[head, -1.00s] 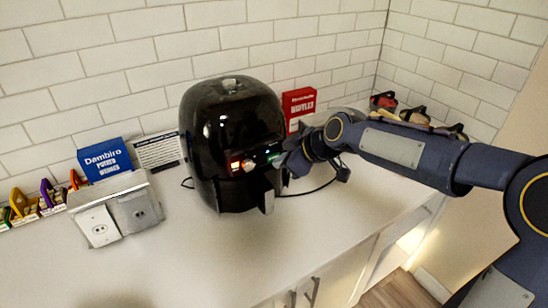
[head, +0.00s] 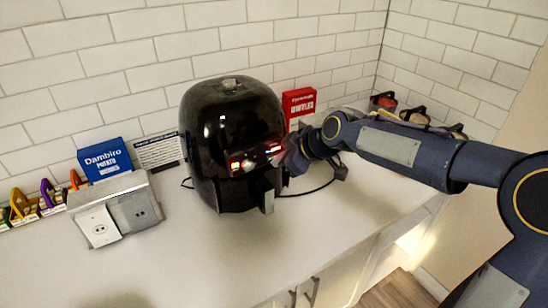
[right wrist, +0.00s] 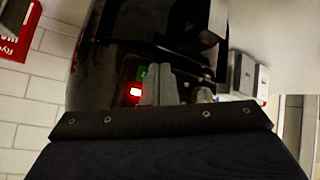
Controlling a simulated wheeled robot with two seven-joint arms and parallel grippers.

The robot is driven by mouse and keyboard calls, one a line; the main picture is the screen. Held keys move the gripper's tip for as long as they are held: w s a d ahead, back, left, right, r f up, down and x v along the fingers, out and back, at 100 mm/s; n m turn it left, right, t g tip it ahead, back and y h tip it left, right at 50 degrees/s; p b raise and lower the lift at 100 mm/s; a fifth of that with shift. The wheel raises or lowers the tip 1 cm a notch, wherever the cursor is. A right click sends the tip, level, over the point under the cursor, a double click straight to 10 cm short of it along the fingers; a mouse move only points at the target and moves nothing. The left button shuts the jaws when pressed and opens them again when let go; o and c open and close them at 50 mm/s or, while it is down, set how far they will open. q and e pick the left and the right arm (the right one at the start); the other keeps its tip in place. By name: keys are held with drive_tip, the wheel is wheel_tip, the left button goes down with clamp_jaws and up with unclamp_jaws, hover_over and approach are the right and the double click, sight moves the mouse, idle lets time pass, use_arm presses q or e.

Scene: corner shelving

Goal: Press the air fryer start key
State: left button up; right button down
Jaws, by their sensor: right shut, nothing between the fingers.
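The black air fryer (head: 225,120) stands upright on the white counter, its drawer handle (head: 266,195) facing front. Its front panel has a lit red display (head: 236,166), a pale round knob (head: 248,164) and a red-lit spot (head: 274,150) at the right. My right gripper (head: 288,156) is shut and empty at the right end of this panel. I cannot tell whether it touches; it partly hides that end, and I cannot make out the start key. The right wrist view shows a red light (right wrist: 135,92) and a small green one (right wrist: 142,72) close ahead. My left gripper is not in view.
A red box (head: 298,105) stands behind the fryer at right. A blue box (head: 105,160), a card (head: 158,151) and a grey outlet box (head: 135,210) are at left. Several jars (head: 384,101) sit in the corner. A black cord lies right of the fryer. The front counter is clear.

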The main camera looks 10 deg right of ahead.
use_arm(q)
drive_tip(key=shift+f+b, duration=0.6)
use_arm(e)
drive_tip(key=shift+s+d, duration=0.25)
drive_tip(key=shift+s, duration=0.4)
